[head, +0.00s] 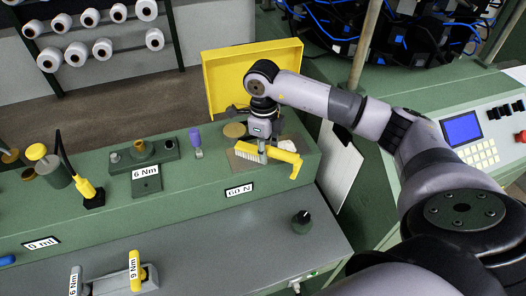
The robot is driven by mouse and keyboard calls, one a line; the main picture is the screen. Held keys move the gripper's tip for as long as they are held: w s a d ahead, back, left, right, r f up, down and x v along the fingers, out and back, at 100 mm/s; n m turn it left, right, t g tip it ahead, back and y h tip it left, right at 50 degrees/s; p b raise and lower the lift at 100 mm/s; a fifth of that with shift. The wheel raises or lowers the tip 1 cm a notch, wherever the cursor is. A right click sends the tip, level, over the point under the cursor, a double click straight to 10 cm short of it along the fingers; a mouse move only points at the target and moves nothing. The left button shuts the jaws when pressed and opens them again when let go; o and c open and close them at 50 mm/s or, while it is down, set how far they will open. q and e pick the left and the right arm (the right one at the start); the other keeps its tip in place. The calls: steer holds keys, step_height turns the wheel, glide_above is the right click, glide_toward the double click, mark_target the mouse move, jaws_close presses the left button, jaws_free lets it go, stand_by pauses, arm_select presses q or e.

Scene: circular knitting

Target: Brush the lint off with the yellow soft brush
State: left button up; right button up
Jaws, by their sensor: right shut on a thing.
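My right gripper (258,138) comes in from the right and points down over the green bench. It is shut on the yellow brush (282,155). The brush has pale bristles toward the left and a yellow handle that reaches right and bends down. It is just above or on a brownish plate (240,163) behind the "60 N" label. A whitish clump (288,145), perhaps lint, shows beside the brush; I cannot tell clearly. The gripper and brush hide part of the plate. My left gripper is not in view.
A yellow open box or lid (226,75) stands behind the brush. Left on the green bench (200,205) are a "6 Nm" block (147,183), a purple-topped item (195,140) and a yellow plug (88,190). A control panel (470,135) is at right. White spools (103,48) hang at upper left.

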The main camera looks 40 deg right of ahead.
steer(key=shift+d+r, duration=0.15)
steer(key=shift+d, duration=0.25)
jaws_close()
